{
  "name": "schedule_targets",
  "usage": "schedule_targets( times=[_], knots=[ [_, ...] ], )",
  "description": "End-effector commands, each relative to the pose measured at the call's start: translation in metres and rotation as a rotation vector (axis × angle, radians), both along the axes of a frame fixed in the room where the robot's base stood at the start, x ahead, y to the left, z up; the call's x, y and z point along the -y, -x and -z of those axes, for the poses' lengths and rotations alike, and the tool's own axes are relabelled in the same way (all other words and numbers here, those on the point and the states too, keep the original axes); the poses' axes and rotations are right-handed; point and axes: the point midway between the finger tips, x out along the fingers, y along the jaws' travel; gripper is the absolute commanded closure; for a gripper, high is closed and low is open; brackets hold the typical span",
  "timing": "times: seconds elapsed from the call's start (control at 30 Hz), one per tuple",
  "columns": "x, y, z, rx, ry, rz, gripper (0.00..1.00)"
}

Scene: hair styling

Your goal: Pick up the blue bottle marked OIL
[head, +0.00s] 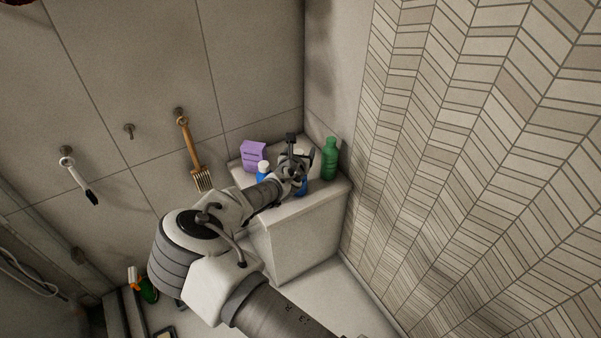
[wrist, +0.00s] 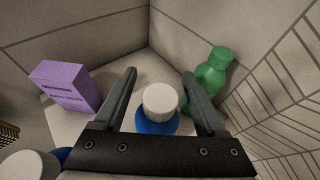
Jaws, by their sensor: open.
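A blue bottle with a white cap (wrist: 158,115) stands between the two fingers of my gripper (wrist: 160,88) in the wrist view. The fingers are open, one on each side of it, and I cannot see them touching it. In the head view my gripper (head: 300,158) is over the ledge and hides most of this bottle; a bit of blue (head: 303,187) shows beneath. A second blue bottle with a white cap (head: 263,171) stands left of my gripper, and it also shows at the lower left of the wrist view (wrist: 32,165). No OIL marking is readable on either.
A purple box (head: 254,155) stands at the back left of the white ledge (head: 323,196). A green bottle (head: 330,160) stands close on the right, near the tiled wall (head: 480,150). Brushes (head: 192,150) hang on the wall at left.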

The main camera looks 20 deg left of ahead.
Motion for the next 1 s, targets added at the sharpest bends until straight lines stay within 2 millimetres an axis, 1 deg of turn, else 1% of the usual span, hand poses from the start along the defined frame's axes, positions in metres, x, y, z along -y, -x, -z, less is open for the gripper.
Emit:
schedule_targets(
  times=[0.13, 0.17, 0.2, 0.37, 0.5, 0.53, 0.57, 1.0],
  knots=[
    [0.0, 0.0, 0.0, 0.0, 0.0, 0.0, 0.27],
    [0.0, 0.0, 0.0, 0.0, 0.0, 0.0, 0.3],
    [0.0, 0.0, 0.0, 0.0, 0.0, 0.0, 0.38],
    [0.0, 0.0, -0.0001, 0.0, 0.0, 0.0, 0.66],
    [0.0, -0.0001, -0.0002, 0.0, 0.0, 0.0, 0.92],
    [0.0, -0.0001, -0.0002, 0.0, 0.0, 0.0, 0.97],
    [0.0, -0.0001, -0.0002, 0.0, 0.0, 0.0, 1.0],
    [0.0, -0.0002, -0.0003, 0.0, 0.0, 0.0, 1.0]
  ],
)
